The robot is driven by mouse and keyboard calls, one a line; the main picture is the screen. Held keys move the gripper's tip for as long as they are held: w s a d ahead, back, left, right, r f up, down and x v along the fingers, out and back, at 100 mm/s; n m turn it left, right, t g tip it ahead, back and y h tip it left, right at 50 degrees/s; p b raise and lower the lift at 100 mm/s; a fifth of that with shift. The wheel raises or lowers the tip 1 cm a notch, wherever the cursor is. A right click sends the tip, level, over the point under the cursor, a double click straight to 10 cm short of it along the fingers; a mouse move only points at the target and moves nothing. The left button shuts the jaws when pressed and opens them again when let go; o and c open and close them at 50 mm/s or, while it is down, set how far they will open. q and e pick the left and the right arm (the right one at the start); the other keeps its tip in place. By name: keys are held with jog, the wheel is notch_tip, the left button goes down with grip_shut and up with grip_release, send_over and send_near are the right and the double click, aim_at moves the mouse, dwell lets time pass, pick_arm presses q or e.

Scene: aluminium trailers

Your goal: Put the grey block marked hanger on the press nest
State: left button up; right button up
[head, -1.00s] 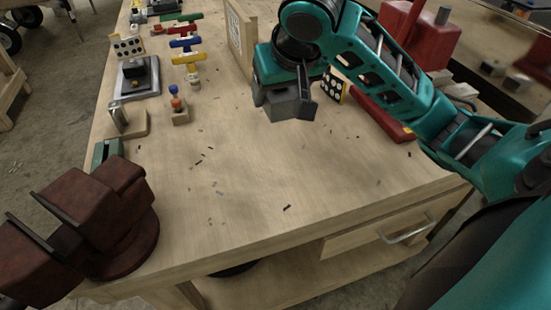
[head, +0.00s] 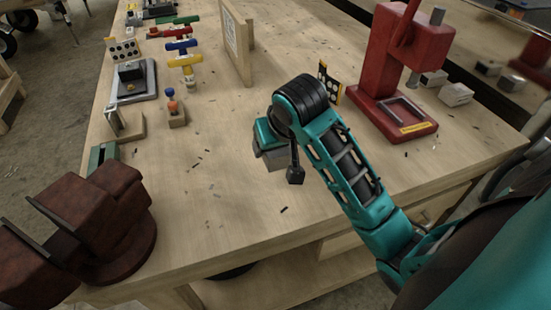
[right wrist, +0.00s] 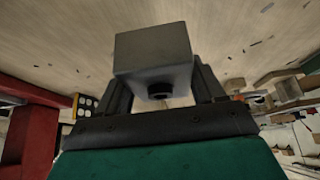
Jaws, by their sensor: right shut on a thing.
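My right gripper (head: 283,168) is shut on a grey block (head: 272,160) and holds it over the middle of the workbench. In the right wrist view the grey block (right wrist: 153,58) sits between the two dark fingers, with a dark round hole in its near face. No hanger marking is readable on it. The red press (head: 388,50) stands at the right of the bench. Its press nest, a grey square frame (head: 408,122), lies on the red base and looks empty. The gripper is left of the press and apart from it. My left gripper is not in view.
A brown vise (head: 100,215) is at front left. The bench front is mostly clear.

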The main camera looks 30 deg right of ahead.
jog(key=shift+f, duration=2.35)
jog(key=shift+f, duration=0.1)
jog(key=o, duration=0.8)
jog(key=shift+f, duration=0.15)
jog(key=o, duration=0.5)
